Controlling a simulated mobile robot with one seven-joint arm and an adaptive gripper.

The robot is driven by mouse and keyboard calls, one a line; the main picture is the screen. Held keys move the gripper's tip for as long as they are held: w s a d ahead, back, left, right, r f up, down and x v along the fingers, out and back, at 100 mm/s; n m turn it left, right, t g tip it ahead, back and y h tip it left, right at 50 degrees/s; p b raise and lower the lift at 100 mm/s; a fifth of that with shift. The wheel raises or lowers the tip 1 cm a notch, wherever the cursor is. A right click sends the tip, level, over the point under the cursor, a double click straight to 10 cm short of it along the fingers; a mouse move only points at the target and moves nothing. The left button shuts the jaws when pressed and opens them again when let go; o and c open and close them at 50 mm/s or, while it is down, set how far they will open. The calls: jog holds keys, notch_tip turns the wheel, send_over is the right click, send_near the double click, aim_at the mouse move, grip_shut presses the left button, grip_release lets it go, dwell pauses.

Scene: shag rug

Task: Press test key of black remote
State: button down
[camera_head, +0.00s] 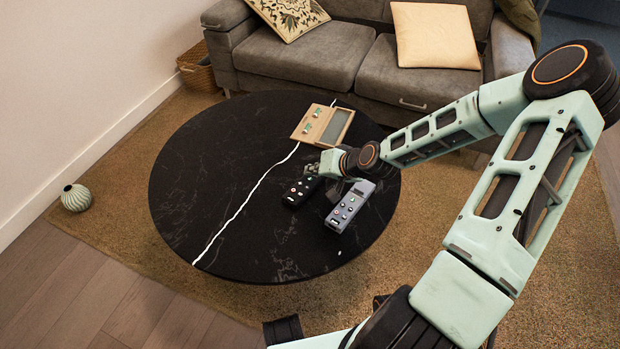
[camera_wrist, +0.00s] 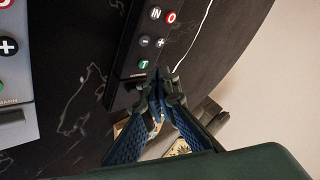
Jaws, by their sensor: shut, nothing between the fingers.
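The black remote (camera_head: 296,194) lies on the round dark table, left of a grey remote (camera_head: 346,212). In the wrist view the black remote (camera_wrist: 122,72) shows an IN key, a red O key, minus and plus keys and a green T key (camera_wrist: 143,63). My gripper (camera_head: 313,169) is over the far end of the black remote. In the wrist view my gripper (camera_wrist: 160,76) is shut and empty, its tips just right of and slightly below the T key. I cannot tell whether the tips touch the remote.
The round table (camera_head: 205,190) is mostly clear on its left. A tan case with a dark panel (camera_head: 323,124) stands beyond the remotes. The grey remote also shows in the wrist view (camera_wrist: 14,85). A grey sofa (camera_head: 290,60) is behind, and a ribbed vase (camera_head: 76,197) stands at left.

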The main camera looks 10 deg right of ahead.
aim_at(312, 181)
jog(key=shift+f, duration=0.35)
jog(key=shift+f+b, duration=0.35)
dwell(0.5)
jog(key=shift+r, duration=0.15)
jog(key=shift+r+p, duration=0.65)
jog(key=shift+p, duration=0.05)
jog(key=shift+r, duration=0.1)
notch_tip(312, 181, up, 5)
jog(key=p, duration=0.4)
dwell(0.8)
